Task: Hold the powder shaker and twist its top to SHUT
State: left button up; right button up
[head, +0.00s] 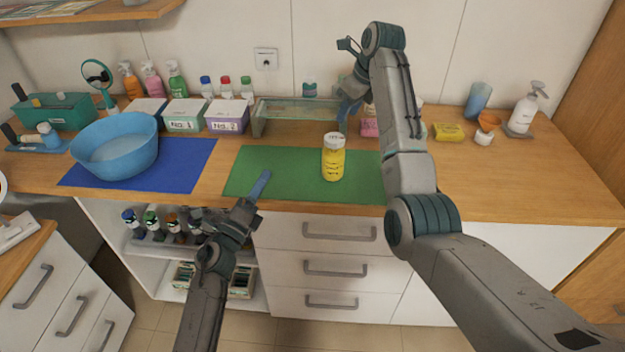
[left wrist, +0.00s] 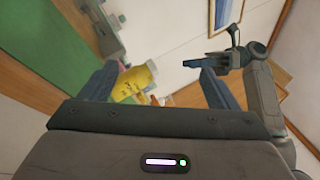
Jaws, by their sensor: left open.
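The powder shaker (head: 333,165) is a yellow, see-through jar with a pale grey top. It stands upright on the green mat (head: 265,170) in the head view. It also shows in the left wrist view (left wrist: 132,84), beyond my left fingers. My left gripper (head: 260,186) is open and empty, left of the shaker at the mat's front edge and apart from it. My right gripper (head: 347,105) hangs behind and slightly right of the shaker, not touching it; its jaw gap is not clear. The top's markings are too small to read.
A blue basin (head: 115,146) stands on a blue mat (head: 190,163) at left. A glass tray (head: 290,117) lies behind the green mat. Boxes and spray bottles line the wall. A white pump bottle (head: 524,112) stands at right. The counter's right front is clear.

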pick_arm(q)
jog(key=w+d+f+m+g+h, duration=0.1)
jog(key=w+d+m+g, duration=0.1)
jog(key=w+d+m, duration=0.4)
jog(key=m+g, duration=0.3)
jog(key=m, duration=0.6)
send_near(336, 160)
jog(key=shift+h, duration=0.4)
jog(key=w+f, duration=0.1)
jog(key=w, duration=0.1)
jog(key=w+a+f, duration=0.1)
jog(key=f, duration=0.1)
jog(key=shift+w+f, duration=0.25)
jog(key=shift+w, duration=0.15)
jog(key=x, duration=1)
jog(key=shift+w+d+f, duration=0.1)
jog(key=shift+w+d, duration=0.15)
jog(key=shift+d, duration=0.1)
